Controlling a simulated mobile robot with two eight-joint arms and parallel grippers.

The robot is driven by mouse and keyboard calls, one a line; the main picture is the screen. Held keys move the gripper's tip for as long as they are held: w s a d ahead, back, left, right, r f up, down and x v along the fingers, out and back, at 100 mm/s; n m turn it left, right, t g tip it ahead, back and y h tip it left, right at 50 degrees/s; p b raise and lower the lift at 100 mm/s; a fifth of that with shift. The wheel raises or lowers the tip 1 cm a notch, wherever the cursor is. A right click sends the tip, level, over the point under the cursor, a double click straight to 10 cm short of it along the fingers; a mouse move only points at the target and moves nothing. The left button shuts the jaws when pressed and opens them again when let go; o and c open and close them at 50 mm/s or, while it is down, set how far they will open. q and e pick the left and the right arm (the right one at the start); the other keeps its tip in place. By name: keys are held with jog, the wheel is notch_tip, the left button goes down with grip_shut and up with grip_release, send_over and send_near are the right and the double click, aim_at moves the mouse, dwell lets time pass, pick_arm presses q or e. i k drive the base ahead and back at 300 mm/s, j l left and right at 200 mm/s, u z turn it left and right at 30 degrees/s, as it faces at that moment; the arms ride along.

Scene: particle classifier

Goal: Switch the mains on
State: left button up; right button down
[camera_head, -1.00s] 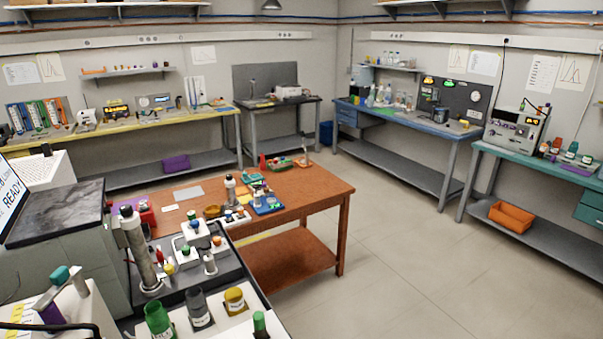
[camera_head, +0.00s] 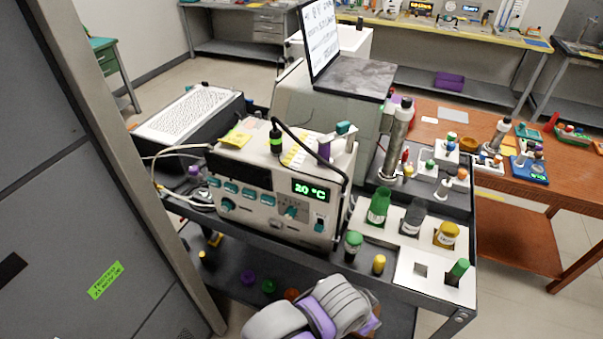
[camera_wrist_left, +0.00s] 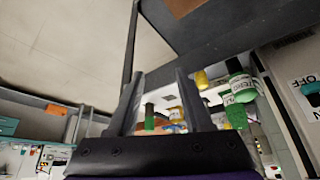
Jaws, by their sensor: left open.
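The white instrument (camera_head: 260,215) stands on the dark cart, its green display reading 20 °C. A small teal switch (camera_head: 320,226) sits low at the right of its front panel, under the display; its lettering is too small to read in the head view. In the left wrist view, a white panel marked OFF (camera_wrist_left: 306,62) shows at the right edge, with a dark and teal part cut off by the frame. My left gripper (camera_wrist_left: 158,80) is open and empty, with that panel off to its right. A grey and purple part of my arm shows low in the head view, in front of the cart. My right gripper is out of view.
Green, grey and yellow-capped bottles (camera_head: 412,218) stand on the cart right of the instrument. A black cable loops over the instrument's top and right side. A grey cabinet (camera_head: 80,170) stands close on the left. An orange-brown table (camera_head: 450,118) lies behind right.

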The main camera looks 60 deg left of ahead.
aim_at(318, 228)
jog(key=u, duration=2.05)
